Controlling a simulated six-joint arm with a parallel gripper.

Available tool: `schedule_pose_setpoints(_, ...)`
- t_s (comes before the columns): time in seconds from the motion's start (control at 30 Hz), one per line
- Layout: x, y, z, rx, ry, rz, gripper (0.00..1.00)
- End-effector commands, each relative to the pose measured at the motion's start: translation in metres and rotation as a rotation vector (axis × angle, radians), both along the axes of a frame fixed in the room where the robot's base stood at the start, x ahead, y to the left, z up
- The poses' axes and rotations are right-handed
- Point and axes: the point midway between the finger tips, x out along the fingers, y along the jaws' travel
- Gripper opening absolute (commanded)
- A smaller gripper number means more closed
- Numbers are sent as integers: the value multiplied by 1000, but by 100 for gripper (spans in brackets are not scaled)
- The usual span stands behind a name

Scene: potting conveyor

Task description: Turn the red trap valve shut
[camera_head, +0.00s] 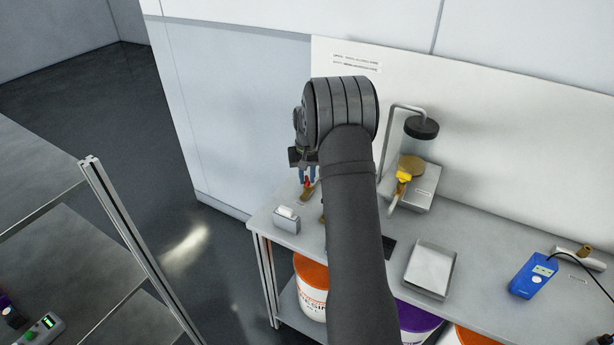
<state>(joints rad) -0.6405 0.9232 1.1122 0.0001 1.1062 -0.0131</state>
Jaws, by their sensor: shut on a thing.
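The red trap valve (308,182) shows as a small red piece on a brass-coloured fitting (306,193) at the left end of the bench. My dark arm crosses the middle of the view and hides the bench to the right of the valve. The angle of the valve's handle is too small to tell.
A small grey box (287,220) stands close in front of the valve. A yellow-handled valve (404,176), a metal tray (430,269) and a blue meter (534,276) are farther right on the bench (476,262). White buckets (311,296) stand below.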

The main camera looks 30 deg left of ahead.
Motion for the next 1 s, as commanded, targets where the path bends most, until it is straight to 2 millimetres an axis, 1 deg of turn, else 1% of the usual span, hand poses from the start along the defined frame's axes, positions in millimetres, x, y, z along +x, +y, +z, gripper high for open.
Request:
schedule_pose_setpoints(0.6,0,0,0,0,0,578,0)
schedule_pose_setpoints(0.8,0,0,0,0,0,730,0)
schedule_pose_setpoints(1.0,0,0,0,0,0,836,0)
